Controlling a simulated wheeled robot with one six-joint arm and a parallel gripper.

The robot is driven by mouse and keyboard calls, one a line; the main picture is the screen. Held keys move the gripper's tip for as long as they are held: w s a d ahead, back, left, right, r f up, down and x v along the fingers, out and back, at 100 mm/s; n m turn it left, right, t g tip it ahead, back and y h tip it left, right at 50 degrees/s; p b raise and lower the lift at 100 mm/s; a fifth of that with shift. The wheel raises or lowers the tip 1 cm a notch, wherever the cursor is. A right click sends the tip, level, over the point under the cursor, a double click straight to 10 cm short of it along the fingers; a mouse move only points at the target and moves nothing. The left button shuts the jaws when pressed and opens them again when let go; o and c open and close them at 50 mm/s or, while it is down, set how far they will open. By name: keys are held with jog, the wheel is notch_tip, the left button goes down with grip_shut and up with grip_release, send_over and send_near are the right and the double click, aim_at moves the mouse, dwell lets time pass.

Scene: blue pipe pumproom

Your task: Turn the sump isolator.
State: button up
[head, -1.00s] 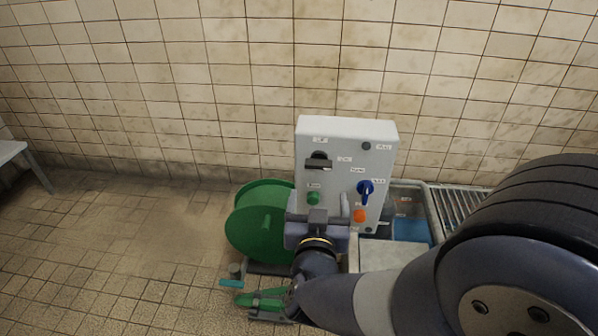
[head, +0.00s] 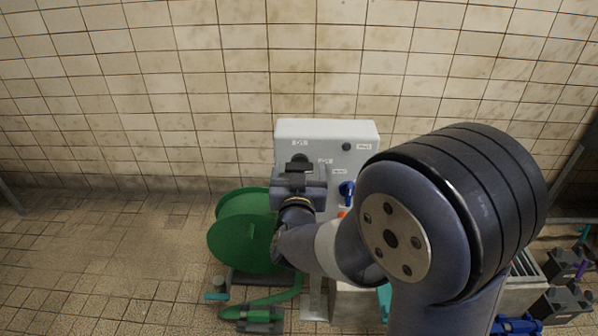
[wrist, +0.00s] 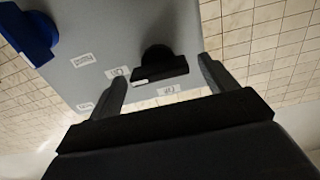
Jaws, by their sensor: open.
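A light grey control box (head: 327,128) stands near the tiled wall. On its upper left face is a black rotary switch (head: 299,159) with a bar handle and small labels around it, which looks like the isolator. It also shows in the wrist view (wrist: 158,62), where the labels appear inverted and too small to read surely. My gripper (head: 298,170) is in front of it and partly covers it. In the wrist view my gripper (wrist: 163,84) is open, one finger on each side of the bar handle. I cannot tell whether either finger touches it.
A blue knob (head: 346,190) sits lower right on the box; it also shows in the wrist view (wrist: 28,32). A green hose reel (head: 240,232) stands left of the box. My arm hides much of the box's lower right. Open floor (head: 110,245) lies left.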

jog(key=c, duration=1)
jog(key=shift+n, duration=0.3)
jog(key=n+p, duration=0.2)
jog(key=n, duration=0.1)
jog(key=shift+a+r+n, duration=0.1)
jog(key=shift+n, duration=0.3)
jog(key=n+p, duration=0.2)
jog(key=n, duration=0.2)
jog(key=shift+a+n, duration=0.1)
jog(key=shift+n, duration=0.2)
jog(key=n+p, duration=0.2)
jog(key=n, duration=0.2)
jog(key=shift+f+n+p, duration=0.15)
jog(key=shift+n+p, duration=0.4)
jog(key=shift+n, duration=0.7)
jog(key=shift+f+n+p, duration=0.15)
jog(key=shift+n+p, duration=0.35)
jog(key=shift+n, duration=0.75)
